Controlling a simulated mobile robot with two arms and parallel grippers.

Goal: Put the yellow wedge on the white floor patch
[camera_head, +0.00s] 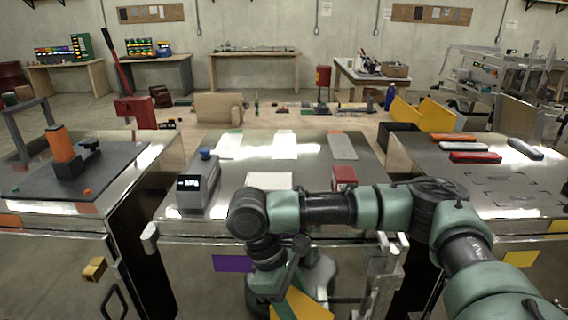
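A yellow wedge (303,306) shows at the bottom centre, partly cut off by the frame edge. My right gripper (287,282) points down just above it, in front of the middle metal trailer. Dark gripper parts overlap the wedge's upper end. I cannot tell whether the fingers are closed on it. My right arm comes in from the lower right and crosses the front of the middle trailer. My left gripper is not in view. I cannot make out a white patch on the floor; the white patches that show lie on the trailer top.
The middle trailer top (310,165) carries a grey device with a blue knob (198,183) and a red block (344,178). A purple patch (232,264) and a yellow patch (520,258) show low in front. Metal trailers stand left and right, with narrow gaps between.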

